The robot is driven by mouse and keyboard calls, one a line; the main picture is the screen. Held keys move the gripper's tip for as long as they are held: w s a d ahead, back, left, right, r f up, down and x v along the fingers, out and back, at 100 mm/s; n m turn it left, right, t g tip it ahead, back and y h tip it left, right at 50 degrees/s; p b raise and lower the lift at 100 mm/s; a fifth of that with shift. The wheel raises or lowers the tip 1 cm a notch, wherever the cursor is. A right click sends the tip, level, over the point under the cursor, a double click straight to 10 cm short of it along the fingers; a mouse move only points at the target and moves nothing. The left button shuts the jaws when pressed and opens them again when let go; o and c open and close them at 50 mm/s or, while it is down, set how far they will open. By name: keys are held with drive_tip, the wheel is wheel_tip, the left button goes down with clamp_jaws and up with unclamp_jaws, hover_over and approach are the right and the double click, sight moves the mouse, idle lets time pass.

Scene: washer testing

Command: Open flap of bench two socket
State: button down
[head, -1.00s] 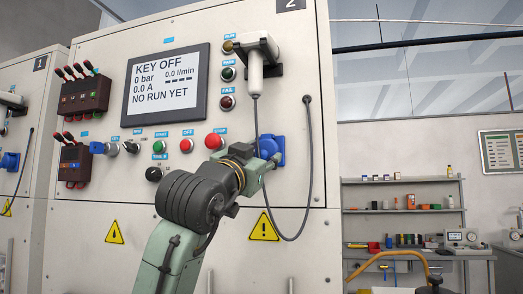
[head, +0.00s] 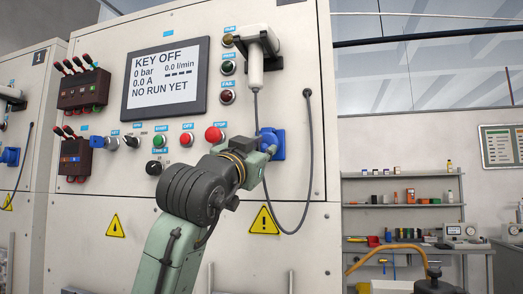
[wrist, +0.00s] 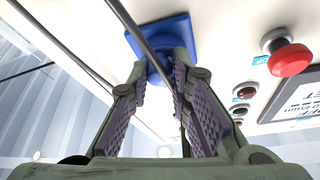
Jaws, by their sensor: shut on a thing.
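The blue socket of bench two (head: 279,145) is on the lower right of the panel marked 2, partly hidden by my gripper (head: 268,150). In the wrist view the blue socket (wrist: 178,31) is at the top, just beyond my fingertips (wrist: 164,72). My gripper reaches the front of the socket and is shut on its blue flap, with the fingers on either side of a blue part. I cannot tell how far the flap is raised. A dark cable (wrist: 143,38) crosses in front of the socket and runs down past the fingers.
A white handpiece (head: 255,65) hangs above the socket, and its cable (head: 310,150) loops beside and below it. The red STOP button (head: 214,134) is left of the gripper. Bench one (head: 25,125) is at left; shelves (head: 405,205) are at right.

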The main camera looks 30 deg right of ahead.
sight(269, 144)
drive_tip(key=shift+r, duration=0.1)
drive_tip(key=shift+s+a+r+n+g+y, duration=0.15)
drive_tip(key=shift+s+a+r+g+y, duration=0.2)
drive_tip(key=shift+y, duration=0.35)
drive_tip(key=shift+s+a+r+n+g+y, duration=0.2)
drive_tip(key=shift+r+g+y, duration=0.25)
drive_tip(key=shift+y, duration=0.25)
drive_tip(key=shift+s+a+r+g+y, duration=0.2)
drive_tip(key=shift+r+g+y, duration=0.3)
drive_tip(key=shift+y, duration=0.35)
drive_tip(key=shift+s+a+r+g+y, duration=0.15)
drive_tip(key=shift+r+g+y, duration=0.15)
drive_tip(key=shift+g+y, duration=0.45)
drive_tip(key=shift+w, duration=0.1)
drive_tip(key=c, duration=1.5)
unclamp_jaws()
drive_tip(key=shift+o, duration=0.2)
drive_tip(key=s+a, duration=0.8)
drive_tip(key=a, duration=0.4)
drive_tip(key=shift+s+a+r, duration=0.15)
drive_tip(key=shift+s+r, duration=0.1)
drive_tip(key=shift+r, duration=0.2)
